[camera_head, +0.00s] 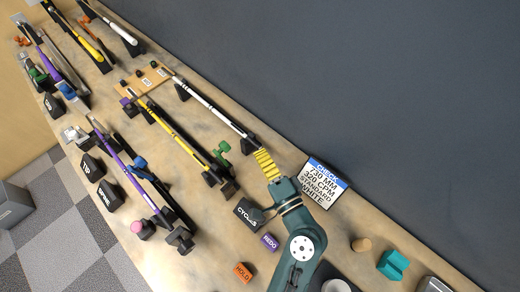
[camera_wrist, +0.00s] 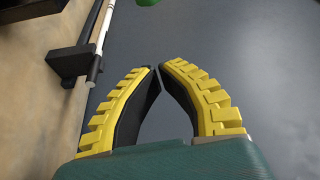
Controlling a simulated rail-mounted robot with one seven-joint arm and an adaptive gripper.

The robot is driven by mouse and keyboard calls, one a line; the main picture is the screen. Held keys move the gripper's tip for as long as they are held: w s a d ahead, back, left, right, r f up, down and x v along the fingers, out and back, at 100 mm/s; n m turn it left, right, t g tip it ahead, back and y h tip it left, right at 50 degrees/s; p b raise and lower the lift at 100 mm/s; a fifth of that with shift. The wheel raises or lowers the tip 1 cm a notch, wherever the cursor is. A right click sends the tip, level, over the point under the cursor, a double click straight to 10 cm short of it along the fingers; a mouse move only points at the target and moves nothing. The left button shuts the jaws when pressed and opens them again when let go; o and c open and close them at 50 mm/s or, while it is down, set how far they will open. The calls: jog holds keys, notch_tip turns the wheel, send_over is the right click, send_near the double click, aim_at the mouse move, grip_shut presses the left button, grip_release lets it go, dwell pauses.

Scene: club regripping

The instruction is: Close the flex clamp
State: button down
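My gripper (camera_head: 262,155) points up and left in the head view, close to the lower end of a white shaft. Its yellow ribbed fingers (camera_wrist: 157,69) meet or almost meet at the tips in the wrist view, with nothing between them. A green clamp-like part (camera_head: 221,150) stands just left of my gripper, beside the yellow shaft; I take it for the flex clamp, though no label shows. A green piece (camera_wrist: 147,2) is cut off by the top edge of the wrist view, beyond my fingertips. Whether the clamp is open or shut is too small to tell.
A white shaft (camera_head: 213,105) rests on black supports; one support (camera_wrist: 70,62) is left of my fingers. A yellow shaft (camera_head: 175,133) lies alongside. A sign (camera_head: 323,182), black CYC block (camera_head: 248,213), REDO block (camera_head: 269,241) and HOLD block (camera_head: 243,271) stand around my arm.

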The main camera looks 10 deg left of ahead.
jog(key=w+a+p, duration=0.1)
jog(key=w+a, duration=0.1)
jog(key=a, duration=0.5)
jog(key=shift+w+a, duration=0.15)
jog(key=shift+w, duration=0.05)
jog(key=shift+f, duration=0.1)
